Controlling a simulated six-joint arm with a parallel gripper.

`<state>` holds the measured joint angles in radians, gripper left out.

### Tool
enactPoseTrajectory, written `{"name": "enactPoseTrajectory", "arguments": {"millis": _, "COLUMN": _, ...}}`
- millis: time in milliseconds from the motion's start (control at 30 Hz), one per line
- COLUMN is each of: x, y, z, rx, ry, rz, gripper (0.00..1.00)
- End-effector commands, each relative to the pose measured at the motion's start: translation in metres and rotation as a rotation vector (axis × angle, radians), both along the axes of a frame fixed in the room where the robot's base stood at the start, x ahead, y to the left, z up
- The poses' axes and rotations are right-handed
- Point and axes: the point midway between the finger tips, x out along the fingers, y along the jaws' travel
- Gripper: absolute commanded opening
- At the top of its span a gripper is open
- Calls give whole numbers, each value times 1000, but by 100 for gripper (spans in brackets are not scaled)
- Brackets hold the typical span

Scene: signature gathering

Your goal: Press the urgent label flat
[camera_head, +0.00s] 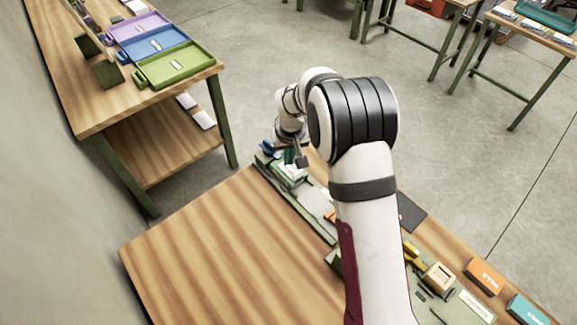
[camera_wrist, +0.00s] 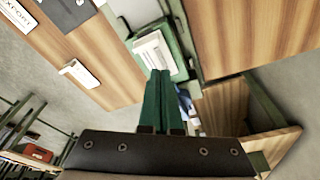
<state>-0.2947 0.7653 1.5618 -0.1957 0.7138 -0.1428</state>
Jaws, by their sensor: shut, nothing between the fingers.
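My gripper (camera_head: 301,160) is at the far end of the work table, over a green holder. In the wrist view its green fingers (camera_wrist: 158,74) are together and empty. Their tips point at a white stack (camera_wrist: 152,50) in the green holder (camera_wrist: 178,58); I cannot tell whether they touch it. In the head view the green holder (camera_head: 288,174) with pale contents shows just beside the gripper, partly hidden by it. No label is readable as urgent in either view, so I cannot tell which piece it is or how flat it lies.
My arm hides part of the work table (camera_head: 210,250), whose left part is clear. An orange box (camera_head: 484,277), teal box (camera_head: 527,309) and wooden block (camera_head: 440,279) sit at right. A side table holds green (camera_head: 177,66), blue and purple trays.

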Motion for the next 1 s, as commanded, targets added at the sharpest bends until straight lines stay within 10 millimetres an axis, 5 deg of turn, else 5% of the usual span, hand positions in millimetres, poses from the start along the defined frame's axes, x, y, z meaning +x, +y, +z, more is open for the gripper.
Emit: {"name": "enactPoseTrajectory", "arguments": {"millis": 1000, "x": 0, "y": 0, "z": -13, "rx": 0, "ry": 0, "rz": 0, "gripper": 0}}
